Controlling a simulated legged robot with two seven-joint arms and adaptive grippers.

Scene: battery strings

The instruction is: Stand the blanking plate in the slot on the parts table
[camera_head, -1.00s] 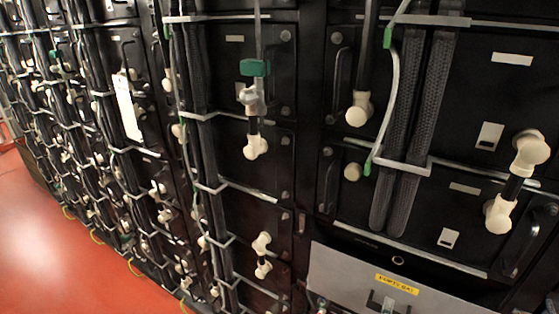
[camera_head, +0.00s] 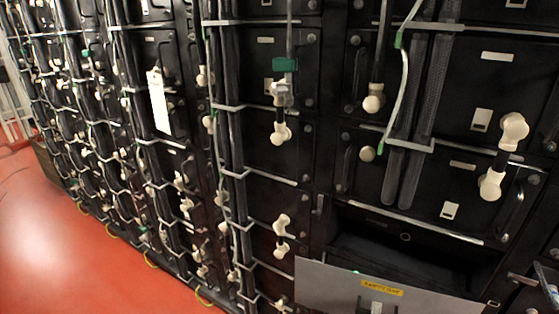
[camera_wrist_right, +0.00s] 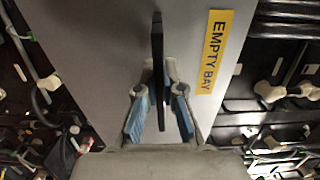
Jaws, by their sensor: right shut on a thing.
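The blanking plate is a flat grey panel (camera_head: 335,285) with a yellow "EMPTY BAY" label, at the bottom right of the head view. It is apart from the dark opening above and behind it. The plate also fills the middle of the right wrist view (camera_wrist_right: 100,60). My right gripper (camera_wrist_right: 160,108) has blue-padded fingers shut on the plate's black handle (camera_wrist_right: 157,60). In the head view the handle area is at the bottom edge, and the gripper is hardly visible there. My left gripper, the parts table and its slot are not in view.
The open bay (camera_head: 400,255) is in a black battery rack with cream terminal caps (camera_head: 490,186), hanging cables and grey brackets. A white tag (camera_head: 158,101) hangs further left. The red floor (camera_head: 60,245) is clear at the lower left.

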